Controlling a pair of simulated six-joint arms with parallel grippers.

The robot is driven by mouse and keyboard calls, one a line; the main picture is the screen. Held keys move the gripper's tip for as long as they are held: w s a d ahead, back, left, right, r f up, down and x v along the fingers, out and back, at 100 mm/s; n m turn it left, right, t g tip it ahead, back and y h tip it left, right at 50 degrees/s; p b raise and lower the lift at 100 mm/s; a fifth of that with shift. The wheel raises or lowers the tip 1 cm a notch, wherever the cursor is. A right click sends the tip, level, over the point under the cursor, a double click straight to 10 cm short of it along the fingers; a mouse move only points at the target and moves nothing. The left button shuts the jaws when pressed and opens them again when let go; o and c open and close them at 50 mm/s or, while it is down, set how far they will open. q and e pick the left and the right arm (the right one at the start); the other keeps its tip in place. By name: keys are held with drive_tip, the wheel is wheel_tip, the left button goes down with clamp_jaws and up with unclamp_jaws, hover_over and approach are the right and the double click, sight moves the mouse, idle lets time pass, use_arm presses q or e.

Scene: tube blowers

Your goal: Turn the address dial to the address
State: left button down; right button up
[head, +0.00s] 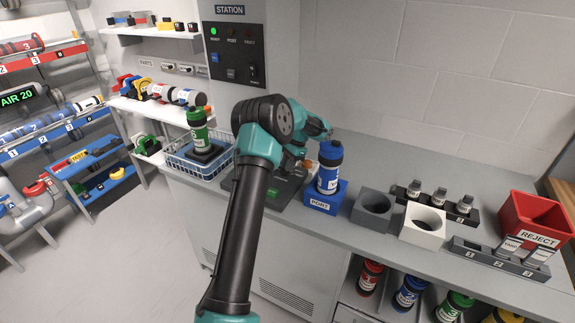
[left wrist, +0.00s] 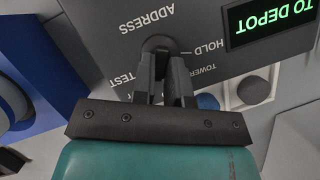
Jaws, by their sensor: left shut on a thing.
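The address dial (left wrist: 158,43) is a dark round knob on a grey panel (left wrist: 108,40), seen upside down in the left wrist view. My left gripper (left wrist: 164,60) is shut on the dial, and its fingers hide part of it. The words ADDRESS, HOLD, TOWER and TEST are printed around the dial; its pointer setting cannot be told. A display (left wrist: 270,18) beside it reads TO DEPOT in green. In the head view my left arm reaches over the dark console (head: 267,204) and hides the dial. My right gripper is not in view.
A blue-capped tube (head: 329,167) stands in the blue PORT block (head: 324,200) right of the console. A blue wire basket (head: 172,161) with a green tube (head: 197,128) is at its left. Grey and white holders (head: 423,238) and a red REJECT bin (head: 514,216) are farther right.

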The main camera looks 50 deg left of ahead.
use_arm(q)
drive_tip(key=shift+s+d+f+m, duration=0.1)
drive_tip(key=shift+d+f+m, duration=0.15)
drive_tip(key=shift+m, duration=0.25)
drive_tip(key=c, duration=1.1)
unclamp_jaws()
drive_tip(key=shift+a, duration=0.15)
drive_tip(key=shift+c, duration=0.2)
drive_tip(key=shift+r, duration=0.15)
drive_tip(key=v, duration=1.7)
drive_tip(key=shift+d, duration=0.3)
drive_tip(key=shift+r, duration=0.15)
